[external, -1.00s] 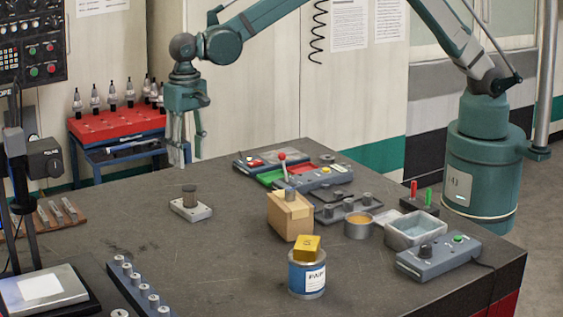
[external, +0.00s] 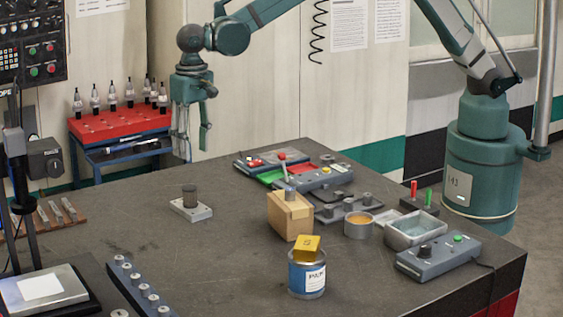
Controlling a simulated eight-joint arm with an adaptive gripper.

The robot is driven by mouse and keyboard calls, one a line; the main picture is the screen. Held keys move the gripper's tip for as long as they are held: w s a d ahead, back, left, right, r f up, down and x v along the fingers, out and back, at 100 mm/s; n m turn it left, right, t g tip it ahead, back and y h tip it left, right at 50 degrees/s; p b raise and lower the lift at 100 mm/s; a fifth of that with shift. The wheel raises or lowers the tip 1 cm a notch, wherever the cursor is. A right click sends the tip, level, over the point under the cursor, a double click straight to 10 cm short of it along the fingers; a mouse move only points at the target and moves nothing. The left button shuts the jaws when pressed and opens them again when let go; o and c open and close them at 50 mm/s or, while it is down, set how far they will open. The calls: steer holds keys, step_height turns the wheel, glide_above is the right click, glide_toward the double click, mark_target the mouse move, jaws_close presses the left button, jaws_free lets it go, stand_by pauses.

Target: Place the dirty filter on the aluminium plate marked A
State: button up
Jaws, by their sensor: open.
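A dark, brownish, mesh-like cylinder (external: 190,194), which may be the dirty filter, stands upright on a small pale block (external: 192,210) at the back left of the table. I see no letter on any plate. A silver plate (external: 62,288) with a blank-looking white sheet on it lies at the front left, but I cannot tell if it is the one marked A. My gripper (external: 196,153) points down with its fingers apart and empty. In the picture it is above the dark cylinder, not touching it.
The table's middle left is clear.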

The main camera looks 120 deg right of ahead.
steer(key=s+a+r+n+t, duration=0.2)
steer(key=s+a+r+n, duration=0.2)
steer(key=s+a+r, duration=0.55)
steer(key=s+a+r+n+t, duration=0.1)
steer(key=s+a+r+n, duration=0.35)
steer(key=s+r, duration=0.75)
steer(key=s+a+f+n+t, duration=0.1)
steer(key=s+a+n, duration=0.1)
steer(key=s, duration=0.8)
steer(key=s+a+f+n+t, duration=0.1)
steer(key=s+a, duration=0.4)
steer(key=s, duration=0.5)
steer(key=s+a+f+n+t, duration=0.2)
steer(key=s+a+n, duration=0.1)
steer(key=s, duration=0.7)
steer(key=shift+s+a+f+n, duration=0.3)
steer(key=shift+a+f+n, duration=0.05)
steer(key=shift+a+f, duration=0.05)
step_height(320, 180, down, 17)
steer(key=b, duration=1.6)
steer(key=shift+r+b, duration=0.2)
steer(key=shift+b, duration=0.15)
